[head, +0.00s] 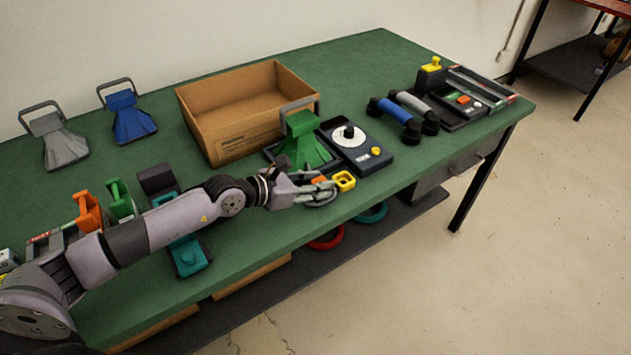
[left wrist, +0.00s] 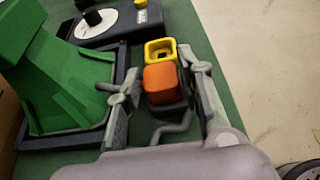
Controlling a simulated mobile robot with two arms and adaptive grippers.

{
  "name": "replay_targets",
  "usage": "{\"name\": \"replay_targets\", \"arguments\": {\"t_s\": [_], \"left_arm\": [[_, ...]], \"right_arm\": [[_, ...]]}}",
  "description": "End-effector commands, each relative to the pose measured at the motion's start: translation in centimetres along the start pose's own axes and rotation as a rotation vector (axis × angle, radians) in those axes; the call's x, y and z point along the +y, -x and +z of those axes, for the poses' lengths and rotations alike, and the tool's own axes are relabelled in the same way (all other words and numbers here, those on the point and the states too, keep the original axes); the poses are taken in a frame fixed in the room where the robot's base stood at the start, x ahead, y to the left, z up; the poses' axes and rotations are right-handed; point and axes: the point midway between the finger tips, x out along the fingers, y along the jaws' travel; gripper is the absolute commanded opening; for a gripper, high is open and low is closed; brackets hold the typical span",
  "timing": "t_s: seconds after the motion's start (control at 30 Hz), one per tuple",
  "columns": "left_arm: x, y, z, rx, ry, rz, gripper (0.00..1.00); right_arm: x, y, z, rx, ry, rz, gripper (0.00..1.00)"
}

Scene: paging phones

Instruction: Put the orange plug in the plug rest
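The orange plug (head: 318,180) is a small orange block near the table's front edge, partly hidden by my left gripper in the head view. In the left wrist view the orange plug (left wrist: 161,83) has a dark lower part and lies between the fingers. My left gripper (head: 312,192) is open around it, with small gaps visible on both sides in the left wrist view (left wrist: 162,88). A yellow square piece with an opening (head: 344,181), perhaps the plug rest, stands just beyond the plug; it also shows in the left wrist view (left wrist: 160,51). My right gripper is not in view.
A green horn-shaped piece (head: 303,143) on a dark tray stands close beside the left gripper. The table's front edge (head: 385,189) is close to the gripper.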

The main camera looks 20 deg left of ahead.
Motion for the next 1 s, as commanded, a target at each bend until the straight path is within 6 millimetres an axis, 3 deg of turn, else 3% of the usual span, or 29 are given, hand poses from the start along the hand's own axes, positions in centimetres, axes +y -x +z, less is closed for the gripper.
{"name": "replay_targets", "arguments": {"t_s": [0.2, 0.57, 0.67, 1.0], "left_arm": [[0.0, 0.0, 0.1, 0.0, 0.0, 0.0, 0.49], [0.0, 0.3, 0.7, -0.001, -0.002, 0.001, 0.49], [0.1, 1.5, 0.3, 0.004, 0.0, 0.001, 0.49], [0.1, 8.5, 0.2, 0.006, -0.003, 0.001, 0.49]], "right_arm": [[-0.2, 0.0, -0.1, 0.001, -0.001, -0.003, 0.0], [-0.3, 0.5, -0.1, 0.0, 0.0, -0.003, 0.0], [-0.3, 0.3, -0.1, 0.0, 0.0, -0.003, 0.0], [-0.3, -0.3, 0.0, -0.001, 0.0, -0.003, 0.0]]}}
